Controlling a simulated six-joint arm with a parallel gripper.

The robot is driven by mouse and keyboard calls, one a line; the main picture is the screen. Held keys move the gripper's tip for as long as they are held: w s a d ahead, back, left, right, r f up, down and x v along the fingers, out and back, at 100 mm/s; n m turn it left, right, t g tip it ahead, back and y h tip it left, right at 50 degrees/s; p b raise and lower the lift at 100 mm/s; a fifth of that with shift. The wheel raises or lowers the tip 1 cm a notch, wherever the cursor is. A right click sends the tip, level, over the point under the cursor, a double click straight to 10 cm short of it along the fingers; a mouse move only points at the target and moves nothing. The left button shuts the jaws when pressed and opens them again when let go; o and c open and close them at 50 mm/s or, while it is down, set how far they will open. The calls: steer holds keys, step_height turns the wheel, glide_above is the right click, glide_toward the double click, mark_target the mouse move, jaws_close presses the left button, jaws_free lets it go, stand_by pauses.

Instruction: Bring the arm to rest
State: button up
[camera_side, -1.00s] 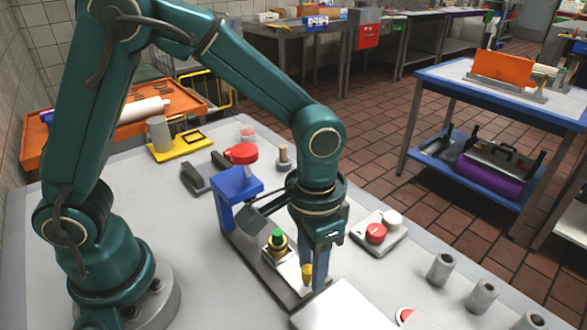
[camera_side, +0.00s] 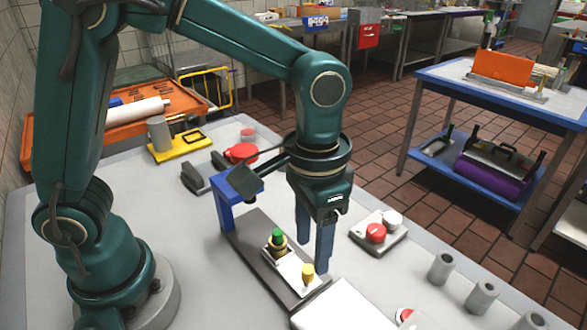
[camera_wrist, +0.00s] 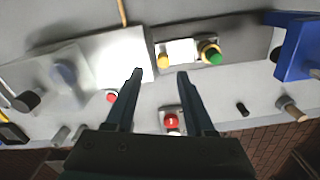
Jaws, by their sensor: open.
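My gripper (camera_side: 314,248) is open and empty, pointing down above the table beside the dark grey base plate; its two fingers (camera_wrist: 160,74) also show apart in the wrist view. On the base plate (camera_side: 250,228) lies a small white tray (camera_side: 290,266). A yellow peg-like piece (camera_side: 307,273) stands at the tray's near end, and a green-topped piece with a yellowish ring (camera_side: 278,240) stands at its far end. Both pieces show in the wrist view, the yellow one (camera_wrist: 163,60) near the fingertips and the green one (camera_wrist: 209,50) to the right. No piece is between the fingers.
A blue arch (camera_side: 238,190) stands at the base plate's far end. A white slab (camera_side: 342,308) lies at the near end. A plate with red and white knobs (camera_side: 378,232) is right of my gripper. Several grey cylinders (camera_side: 441,267) stand at the table's right edge.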

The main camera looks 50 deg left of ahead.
steer(key=s+a+r+n+t, duration=0.3)
steer(key=s+a+r+t, duration=0.2)
steer(key=a, duration=0.6)
steer(key=shift+s+r+t, duration=0.3)
steer(key=shift+s+r, duration=0.25)
steer(key=shift+s, duration=0.65)
stand_by(0.4)
